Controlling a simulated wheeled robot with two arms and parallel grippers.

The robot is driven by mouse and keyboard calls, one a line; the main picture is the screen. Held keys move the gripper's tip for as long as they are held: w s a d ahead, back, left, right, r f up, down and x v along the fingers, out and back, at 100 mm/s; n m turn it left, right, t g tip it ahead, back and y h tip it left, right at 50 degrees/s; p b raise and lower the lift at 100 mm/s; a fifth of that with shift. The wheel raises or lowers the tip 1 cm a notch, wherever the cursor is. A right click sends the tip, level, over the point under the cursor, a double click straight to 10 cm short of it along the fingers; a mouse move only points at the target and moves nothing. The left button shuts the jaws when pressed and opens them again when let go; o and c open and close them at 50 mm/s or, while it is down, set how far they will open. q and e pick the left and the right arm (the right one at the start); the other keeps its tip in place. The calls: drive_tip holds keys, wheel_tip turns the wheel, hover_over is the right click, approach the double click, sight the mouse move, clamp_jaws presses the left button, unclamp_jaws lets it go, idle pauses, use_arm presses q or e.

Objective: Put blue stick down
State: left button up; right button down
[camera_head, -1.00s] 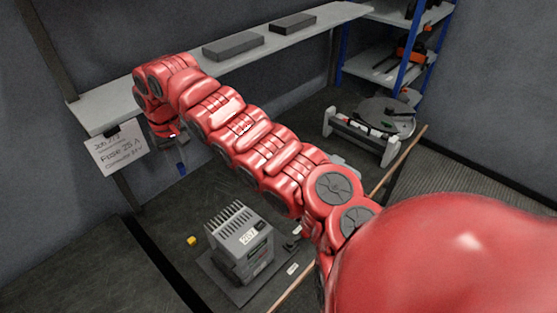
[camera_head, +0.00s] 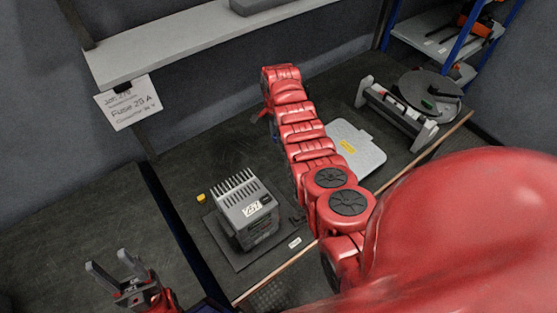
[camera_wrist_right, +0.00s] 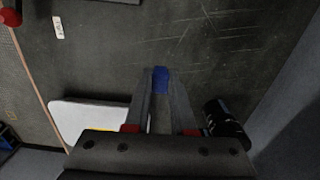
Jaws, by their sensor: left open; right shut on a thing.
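The blue stick (camera_wrist_right: 161,78) sits between the fingertips of my right gripper (camera_wrist_right: 160,90) in the right wrist view. The right gripper is shut on it, above the dark worktop. Its height over the surface cannot be judged. In the head view my right arm hides most of the gripper and stick. My left gripper (camera_head: 107,261) is open and empty at the lower left of the head view.
A grey device with fins (camera_head: 250,218) stands on a dark plate left of my right arm, with a small yellow block (camera_head: 201,198) beside it. A light flat case (camera_head: 357,150) lies right of the arm. A black cylinder (camera_wrist_right: 227,122) is right of the right gripper.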

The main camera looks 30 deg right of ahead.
drive_tip(key=b, duration=0.5)
hover_over(278, 161)
wheel_tip(278, 161, down, 8)
drive_tip(key=shift+r, duration=0.1)
wheel_tip(278, 161, down, 3)
drive_tip(key=shift+s+r+b, duration=0.15)
drive_tip(key=shift+r+b, duration=0.05)
drive_tip(key=shift+b, duration=0.9)
drive_tip(key=shift+f, duration=0.25)
drive_tip(key=shift+r, duration=0.1)
drive_tip(key=shift+f+b, duration=0.25)
drive_tip(key=shift+b, duration=0.1)
drive_tip(key=shift+f+b, duration=0.3)
drive_tip(key=shift+f, duration=0.05)
drive_tip(key=c, duration=0.8)
unclamp_jaws()
drive_tip(key=shift+o, duration=0.2)
drive_tip(key=shift+r, duration=0.1)
